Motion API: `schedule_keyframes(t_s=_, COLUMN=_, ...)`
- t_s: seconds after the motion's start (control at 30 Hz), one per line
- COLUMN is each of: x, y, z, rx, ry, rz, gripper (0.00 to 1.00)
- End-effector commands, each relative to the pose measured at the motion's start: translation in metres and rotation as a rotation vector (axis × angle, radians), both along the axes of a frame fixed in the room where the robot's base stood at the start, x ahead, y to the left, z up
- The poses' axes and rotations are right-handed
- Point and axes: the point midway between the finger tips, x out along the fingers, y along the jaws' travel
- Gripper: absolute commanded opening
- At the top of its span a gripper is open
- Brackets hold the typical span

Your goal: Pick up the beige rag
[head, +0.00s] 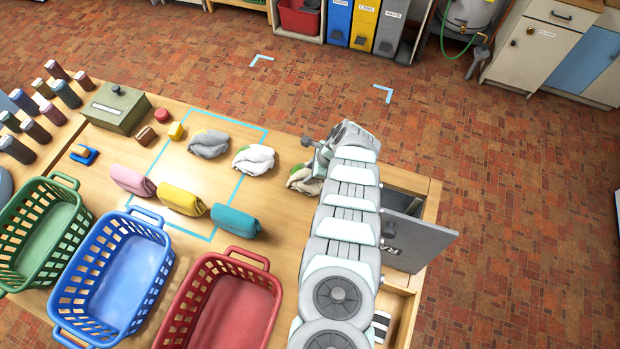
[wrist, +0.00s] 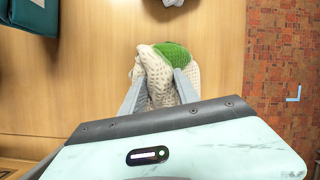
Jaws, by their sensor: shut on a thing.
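The beige rag (head: 302,178) is a crumpled, knitted cloth on the wooden table, right of the white rag. In the wrist view the beige rag (wrist: 153,66) shows a green patch at its upper right. My gripper (wrist: 160,86) has a finger on each side of the rag and is shut on it. In the head view my gripper (head: 317,160) is partly hidden by my arm, which also covers the rag's right side. I cannot tell whether the rag is clear of the table.
A white rag (head: 254,160) and a grey rag (head: 209,144) lie to the left. Rolled pink (head: 132,180), yellow (head: 181,199) and teal (head: 235,222) cloths lie nearer. Green, blue and red baskets (head: 208,263) line the front. A grey panel (head: 415,243) stands at right.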

Motion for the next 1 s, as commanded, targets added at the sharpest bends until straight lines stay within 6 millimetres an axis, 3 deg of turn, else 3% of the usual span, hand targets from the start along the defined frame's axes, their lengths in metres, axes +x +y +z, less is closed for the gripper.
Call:
schedule_keyframes(t_s=0.2, x=0.000, y=0.000, z=0.000, rx=0.000, ry=0.000, rz=0.000, gripper=0.00)
schedule_keyframes(t_s=0.77, x=0.000, y=0.000, z=0.001, rx=0.000, ry=0.000, rz=0.000, gripper=0.00)
schedule_keyframes(t_s=1.0, x=0.001, y=0.000, z=0.015, rx=0.000, ry=-0.001, rz=0.000, gripper=0.00)
